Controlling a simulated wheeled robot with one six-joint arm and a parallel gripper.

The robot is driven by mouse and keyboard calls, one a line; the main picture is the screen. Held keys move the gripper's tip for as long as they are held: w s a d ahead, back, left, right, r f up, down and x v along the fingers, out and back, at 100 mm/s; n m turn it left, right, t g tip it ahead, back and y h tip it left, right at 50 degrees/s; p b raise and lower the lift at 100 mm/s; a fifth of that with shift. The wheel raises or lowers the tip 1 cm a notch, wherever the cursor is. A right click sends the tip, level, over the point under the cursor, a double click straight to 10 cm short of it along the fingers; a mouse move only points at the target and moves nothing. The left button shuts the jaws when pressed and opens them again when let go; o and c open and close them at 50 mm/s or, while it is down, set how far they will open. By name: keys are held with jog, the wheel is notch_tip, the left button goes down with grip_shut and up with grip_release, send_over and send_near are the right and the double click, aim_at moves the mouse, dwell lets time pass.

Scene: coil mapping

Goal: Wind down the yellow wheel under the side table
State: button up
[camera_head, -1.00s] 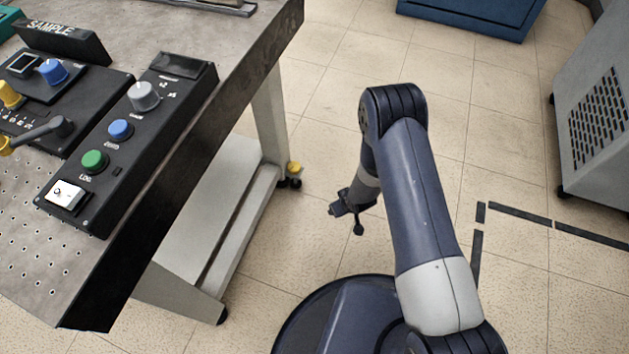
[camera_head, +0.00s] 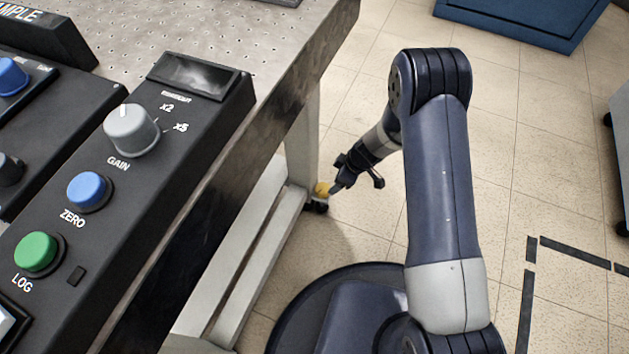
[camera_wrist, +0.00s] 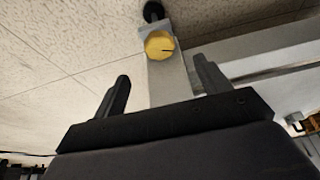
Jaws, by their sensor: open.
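The yellow wheel (camera_head: 322,189) sits low on the table leg, just above a black caster (camera_head: 317,207). In the wrist view the yellow wheel (camera_wrist: 159,44) shows its round face with a dark mark at its right side. My gripper (camera_head: 338,187) is beside the wheel at its right in the head view. In the wrist view my gripper (camera_wrist: 160,90) is open, with its two fingers apart and nothing between them. The wheel lies beyond the fingertips, roughly midway between them. I cannot tell the exact gap. The side table (camera_head: 225,45) stands at the left.
A control box with a grey gain knob (camera_head: 131,130), a blue button (camera_head: 89,192) and a green button (camera_head: 37,251) lies on the table. A blue cabinet (camera_head: 515,25) stands at the back. Dark tape (camera_head: 575,251) marks the floor at right. Open tiled floor lies between.

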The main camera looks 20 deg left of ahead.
aim_at(322, 188)
jog(key=b+x, duration=0.1)
jog(key=x, duration=0.2)
jog(key=b+x, duration=0.1)
jog(key=x, duration=0.3)
jog(key=a+b+x, duration=0.1)
jog(key=x, duration=0.3)
jog(key=shift+w+r+b, duration=0.2)
jog(key=shift+r+b, duration=0.05)
jog(key=shift+b, duration=0.1)
jog(key=c, duration=1)
jog(key=shift+o, duration=0.2)
jog(key=shift+m+t, duration=0.6)
jog(key=shift+m, duration=0.9)
jog(key=o, duration=1)
jog(key=shift+c, duration=0.2)
